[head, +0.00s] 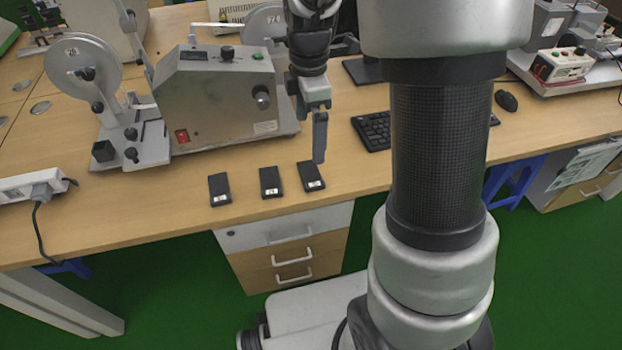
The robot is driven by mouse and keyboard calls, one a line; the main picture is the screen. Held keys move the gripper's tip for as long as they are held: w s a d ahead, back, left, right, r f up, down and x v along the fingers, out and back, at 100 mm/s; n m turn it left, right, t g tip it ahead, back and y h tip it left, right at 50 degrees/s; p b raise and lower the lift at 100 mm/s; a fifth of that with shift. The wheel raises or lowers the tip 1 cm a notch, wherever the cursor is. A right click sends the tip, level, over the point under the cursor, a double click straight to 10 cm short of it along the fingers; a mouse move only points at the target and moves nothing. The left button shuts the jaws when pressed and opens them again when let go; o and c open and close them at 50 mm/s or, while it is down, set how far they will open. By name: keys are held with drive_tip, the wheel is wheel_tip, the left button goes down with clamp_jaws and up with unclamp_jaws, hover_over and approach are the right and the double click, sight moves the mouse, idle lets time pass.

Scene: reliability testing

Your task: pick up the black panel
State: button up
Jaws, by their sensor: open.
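Three small black panels lie flat in a row near the front edge of the wooden table, each with a small white label at its near end. They are the left panel (219,189), the middle panel (270,182) and the right panel (311,176). No panel is lifted.
A grey metal machine with a reel (215,95) stands behind the panels. A keyboard (373,131) and a mouse (506,101) lie to the right, partly behind my arm. A white power strip (30,185) is at the left edge. The table (150,210) is bare left of the panels.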

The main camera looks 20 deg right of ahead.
wheel_tip(320, 180, down, 6)
drive_tip(key=shift+f+b, duration=0.2)
drive_tip(key=shift+b, duration=0.5)
drive_tip(key=shift+d+f+b, duration=0.15)
drive_tip(key=shift+f+b, duration=0.35)
drive_tip(key=shift+f, duration=0.95)
drive_tip(key=shift+d+f+b, duration=0.1)
drive_tip(key=shift+f+b, duration=0.4)
drive_tip(key=shift+f, duration=0.9)
drive_tip(key=c, duration=1.1)
wheel_tip(320, 180, up, 10)
drive_tip(key=p, duration=0.3)
drive_tip(key=shift+s, duration=0.1)
drive_tip(key=b, duration=0.5)
hover_over(312, 174)
drive_tip(key=shift+f, duration=3.45)
